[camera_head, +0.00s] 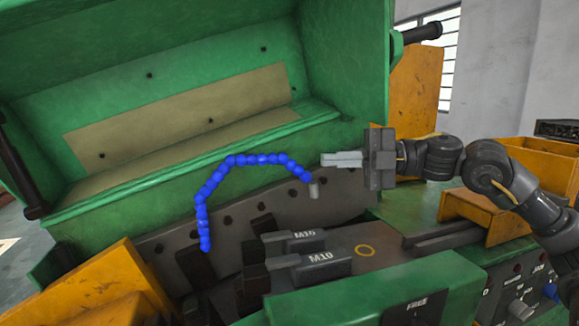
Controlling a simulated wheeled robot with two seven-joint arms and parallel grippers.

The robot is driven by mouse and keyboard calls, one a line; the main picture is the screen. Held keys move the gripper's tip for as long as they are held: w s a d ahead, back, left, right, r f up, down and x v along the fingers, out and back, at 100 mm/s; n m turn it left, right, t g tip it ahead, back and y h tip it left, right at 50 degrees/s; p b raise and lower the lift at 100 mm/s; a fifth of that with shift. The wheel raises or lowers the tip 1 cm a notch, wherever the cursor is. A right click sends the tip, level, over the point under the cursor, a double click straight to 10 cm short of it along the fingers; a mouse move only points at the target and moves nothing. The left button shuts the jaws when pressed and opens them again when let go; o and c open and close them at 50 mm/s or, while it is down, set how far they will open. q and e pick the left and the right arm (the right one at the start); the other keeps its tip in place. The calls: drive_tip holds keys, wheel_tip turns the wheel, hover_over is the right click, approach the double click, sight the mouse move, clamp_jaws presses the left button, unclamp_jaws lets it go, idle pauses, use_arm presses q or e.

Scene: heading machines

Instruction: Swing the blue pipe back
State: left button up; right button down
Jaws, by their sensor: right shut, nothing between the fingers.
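The blue pipe (213,182) is a beaded, segmented hose. It rises from the dark plate at the lower left, arches over and ends at the right in a grey nozzle (314,190) pointing down. My right gripper (324,160) comes in from the right, with its fingers pointing left. It is shut and empty, just above and to the right of the nozzle end, with no clear contact. My left gripper does not show.
The green machine's raised cover (150,75) stands open behind the pipe. Two grey blocks marked M10 (320,258) and M16 (304,235) lie below it. Orange panels (105,285) stand at the lower left, and an orange bin (535,160) at the right. A control panel (515,290) is at the lower right.

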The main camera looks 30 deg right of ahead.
sight(280, 159)
drive_tip(key=p+x, duration=0.2)
drive_tip(key=x, duration=0.1)
drive_tip(key=w+d+p+x, duration=0.1)
drive_tip(key=p+x, duration=0.1)
drive_tip(key=x, duration=0.2)
drive_tip(key=w+p+x, duration=0.1)
drive_tip(key=p+x, duration=0.1)
drive_tip(key=x, duration=0.1)
drive_tip(key=shift+w+p, duration=0.25)
drive_tip(key=shift+p, duration=0.15)
drive_tip(key=shift+w+d+f, duration=0.25)
drive_tip(key=shift+w+f, duration=0.1)
drive_tip(key=shift+w, duration=0.25)
